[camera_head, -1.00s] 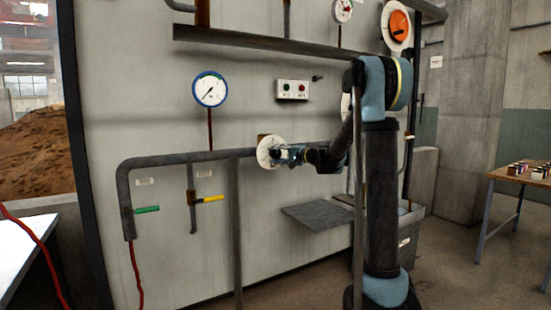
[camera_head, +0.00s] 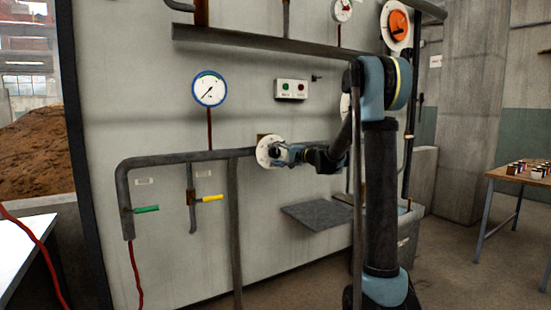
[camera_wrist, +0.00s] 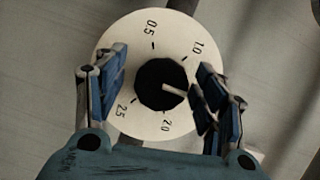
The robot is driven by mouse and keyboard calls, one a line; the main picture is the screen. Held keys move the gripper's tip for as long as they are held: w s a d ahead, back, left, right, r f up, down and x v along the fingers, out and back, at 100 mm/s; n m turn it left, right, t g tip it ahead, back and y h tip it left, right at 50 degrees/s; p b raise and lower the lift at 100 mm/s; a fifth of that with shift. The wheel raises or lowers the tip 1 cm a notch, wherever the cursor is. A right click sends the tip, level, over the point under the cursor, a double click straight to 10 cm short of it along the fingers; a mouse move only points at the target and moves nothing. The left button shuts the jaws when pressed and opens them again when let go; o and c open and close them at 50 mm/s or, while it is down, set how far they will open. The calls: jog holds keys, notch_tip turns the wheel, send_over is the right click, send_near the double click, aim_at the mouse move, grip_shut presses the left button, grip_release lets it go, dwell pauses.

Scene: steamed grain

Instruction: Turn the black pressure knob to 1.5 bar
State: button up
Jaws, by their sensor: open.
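The black pressure knob (camera_wrist: 158,84) sits at the centre of a round white dial (camera_wrist: 140,37) marked 0.5, 1.0, 2.0 and 2.5. Its white pointer points right and slightly down, between 1.0 and 2.0. My right finger covers the dial there, so no 1.5 label shows. My gripper (camera_wrist: 160,88) is open, with one finger on each side of the knob and a visible gap on the left; contact on the right cannot be told. In the head view my gripper (camera_head: 284,154) is at the white dial (camera_head: 264,151) on the wall panel, hiding the knob.
A pressure gauge (camera_head: 209,89) hangs above left of the dial. A horizontal pipe (camera_head: 190,156) runs left from the dial, with green (camera_head: 147,209) and yellow (camera_head: 212,198) valve handles below. A grey shelf plate (camera_head: 318,216) sticks out below my forearm. A button box (camera_head: 291,89) is above.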

jog(key=v, duration=1.2)
